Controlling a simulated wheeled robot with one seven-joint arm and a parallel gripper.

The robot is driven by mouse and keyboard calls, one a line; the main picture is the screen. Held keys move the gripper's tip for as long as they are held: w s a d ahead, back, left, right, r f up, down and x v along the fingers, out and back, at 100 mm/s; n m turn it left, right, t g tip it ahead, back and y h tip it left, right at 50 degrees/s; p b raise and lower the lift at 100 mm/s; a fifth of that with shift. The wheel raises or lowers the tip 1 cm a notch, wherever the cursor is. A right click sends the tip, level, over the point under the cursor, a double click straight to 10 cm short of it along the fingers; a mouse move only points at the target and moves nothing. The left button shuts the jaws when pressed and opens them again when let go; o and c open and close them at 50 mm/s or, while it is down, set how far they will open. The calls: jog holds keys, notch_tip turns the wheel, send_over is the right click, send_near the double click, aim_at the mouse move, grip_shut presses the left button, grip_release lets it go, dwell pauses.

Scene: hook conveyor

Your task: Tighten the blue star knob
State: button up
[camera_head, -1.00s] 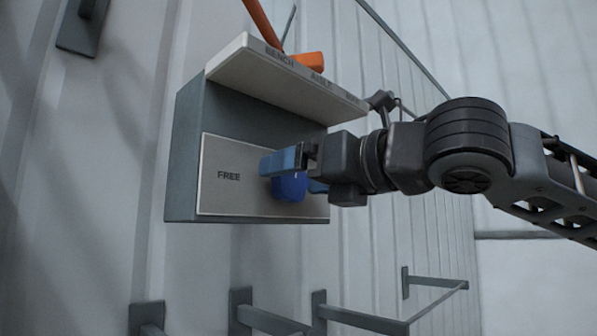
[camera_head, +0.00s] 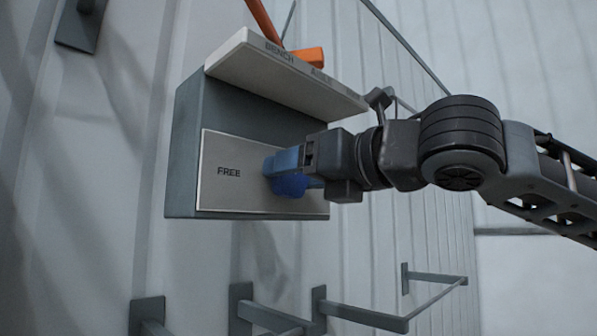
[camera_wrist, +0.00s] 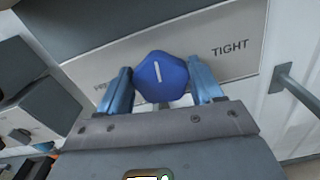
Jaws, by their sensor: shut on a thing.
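The blue star knob (camera_head: 289,185) sits on the pale front plate (camera_head: 232,192) of a grey wall box. In the wrist view the knob (camera_wrist: 160,79) shows a white line, which points up and slightly left in the picture, between the word TIGHT (camera_wrist: 230,47) on the right and partly hidden lettering on the left. The plate reads FREE (camera_head: 229,172) in the head view. My gripper (camera_head: 285,172) is at the plate with its blue fingers on either side of the knob. In the wrist view my gripper (camera_wrist: 165,88) is shut on the knob.
A pale slanted shelf with lettering (camera_head: 285,75) juts out above the plate, with an orange tool (camera_head: 305,58) on top. Grey wall brackets (camera_head: 365,318) stick out below the box. The wall between the box and the brackets is clear.

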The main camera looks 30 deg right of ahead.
jog(key=m, duration=0.4)
jog(key=shift+d+m+b, duration=0.15)
jog(key=shift+m+b, duration=0.2)
jog(key=shift+m, duration=0.05)
jog(key=m+b, duration=0.1)
jog(key=m, duration=0.4)
jog(key=shift+w+d+f, duration=0.1)
jog(key=shift+f, duration=0.05)
jog(key=m, duration=0.5)
jog(key=shift+f, duration=0.15)
jog(key=m, duration=0.4)
jog(key=shift+d+f+m, duration=0.1)
jog(key=shift+f+m, duration=0.05)
jog(key=shift+m, duration=0.15)
jog(key=o, duration=1.1)
jog(key=shift+c, duration=0.2)
